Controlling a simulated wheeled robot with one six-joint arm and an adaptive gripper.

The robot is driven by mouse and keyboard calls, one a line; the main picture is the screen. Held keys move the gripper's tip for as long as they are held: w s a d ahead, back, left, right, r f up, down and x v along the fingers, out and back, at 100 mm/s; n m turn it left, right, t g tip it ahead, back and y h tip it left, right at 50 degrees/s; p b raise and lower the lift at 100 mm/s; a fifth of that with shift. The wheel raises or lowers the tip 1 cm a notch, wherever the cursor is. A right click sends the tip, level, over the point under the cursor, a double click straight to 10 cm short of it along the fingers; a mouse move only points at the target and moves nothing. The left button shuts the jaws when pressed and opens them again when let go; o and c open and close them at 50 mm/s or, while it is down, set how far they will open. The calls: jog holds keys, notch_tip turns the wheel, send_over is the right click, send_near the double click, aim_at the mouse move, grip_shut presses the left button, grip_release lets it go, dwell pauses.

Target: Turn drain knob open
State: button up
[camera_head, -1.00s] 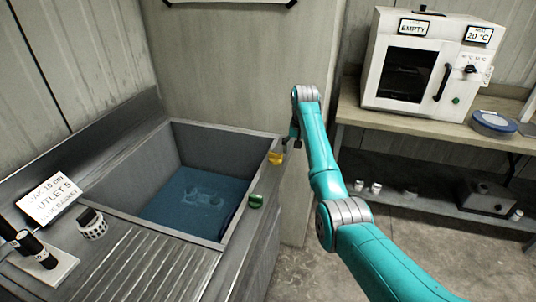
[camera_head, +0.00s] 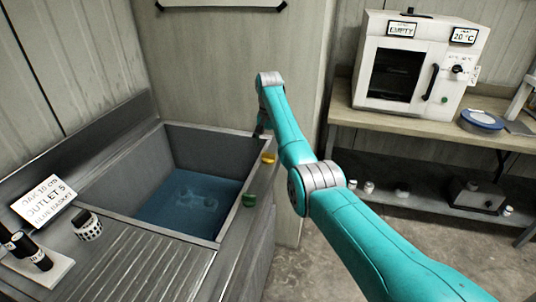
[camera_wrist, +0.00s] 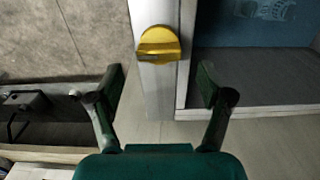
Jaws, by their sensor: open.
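A yellow knob (camera_head: 268,158) sits on the sink's right rim near the far corner; a green knob (camera_head: 249,200) sits on the same rim, nearer. In the wrist view the yellow knob (camera_wrist: 158,44) lies ahead of my gripper (camera_wrist: 165,88), between the lines of its two spread fingers but beyond the tips. My gripper is open and empty. In the head view it hangs beside the far right corner of the sink, mostly hidden by my arm. The sink (camera_head: 150,208) holds bluish water with blurred shapes at the bottom. I cannot read which knob is the drain.
Floor between sink and bench is clear.

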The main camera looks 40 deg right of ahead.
aim_at(269, 153)
jog(key=shift+f, duration=2.25)
jog(key=c, duration=1.2)
jog(key=shift+o, duration=0.2)
